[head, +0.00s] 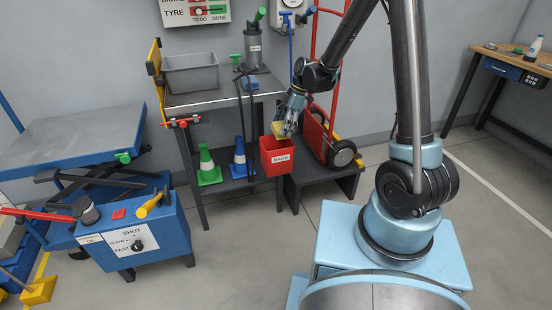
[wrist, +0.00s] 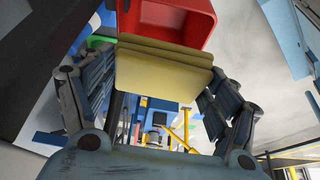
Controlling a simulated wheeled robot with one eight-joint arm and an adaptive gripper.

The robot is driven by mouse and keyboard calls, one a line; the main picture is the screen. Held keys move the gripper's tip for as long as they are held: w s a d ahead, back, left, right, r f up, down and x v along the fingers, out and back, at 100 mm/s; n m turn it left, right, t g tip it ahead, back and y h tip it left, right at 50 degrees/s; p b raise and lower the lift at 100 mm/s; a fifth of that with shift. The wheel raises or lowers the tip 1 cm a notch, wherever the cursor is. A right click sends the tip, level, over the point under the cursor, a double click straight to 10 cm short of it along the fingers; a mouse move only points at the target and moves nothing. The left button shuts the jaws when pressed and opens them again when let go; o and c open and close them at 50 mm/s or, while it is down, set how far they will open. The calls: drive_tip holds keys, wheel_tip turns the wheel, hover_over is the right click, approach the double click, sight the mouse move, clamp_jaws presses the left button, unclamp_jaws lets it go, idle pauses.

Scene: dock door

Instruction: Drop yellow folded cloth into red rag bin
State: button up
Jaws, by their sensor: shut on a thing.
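The red rag bin (head: 277,157), labelled RAGS, hangs at the right front of the grey shelf unit. Its open inside (wrist: 172,18) shows at the top of the wrist view. The yellow folded cloth (wrist: 163,70) is between my gripper's fingers in the wrist view, with its far edge overlapping the bin's rim in the picture. In the head view my gripper (head: 289,122) points down over the bin's mouth, and the yellow cloth (head: 279,128) shows at the opening. My gripper is shut on the cloth. How deep the cloth sits relative to the rim is hard to tell.
A green cone (head: 208,165) and a blue cone (head: 240,160) stand on the lower shelf left of the bin. A red hand truck (head: 322,130) is close on the right. A grey tray (head: 190,75) sits on top. A blue control box (head: 135,235) stands front left.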

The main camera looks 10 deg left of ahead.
drive_tip(key=o, duration=1.1)
drive_tip(key=shift+r, duration=0.1)
drive_tip(key=shift+w+d+r, duration=0.1)
drive_tip(key=shift+d+r, duration=0.05)
drive_tip(key=shift+r, duration=0.1)
drive_tip(key=w+d, duration=0.2)
drive_tip(key=d, duration=0.1)
drive_tip(key=w+d, duration=0.2)
drive_tip(key=d, duration=0.2)
drive_tip(key=w+d, duration=0.2)
drive_tip(key=d, duration=0.1)
drive_tip(key=shift+d+r, duration=0.15)
drive_tip(key=shift+d, duration=0.1)
